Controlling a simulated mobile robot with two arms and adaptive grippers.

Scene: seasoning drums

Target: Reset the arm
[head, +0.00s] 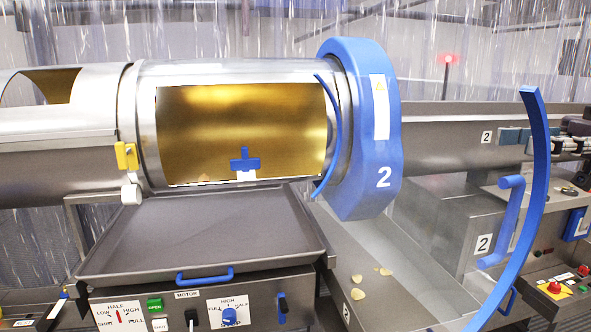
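My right gripper (512,136) shows at the right edge, level with the drum's middle. Its blue-grey fingertips point left, and it is partly hidden behind a tall curved blue bar (541,170). I cannot tell whether its fingers are open or shut, and nothing clearly shows in it. My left gripper is not in view. The steel seasoning drum (235,71) lies level at the centre-left, its opening showing a golden inside. A blue ring guard (365,150) marked 2 surrounds its right end.
A grey tray (200,228) with a blue handle (205,276) sits below the drum, above a control panel (265,285) with switches. A blue handle (505,220) and a red button (555,287) are at right.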

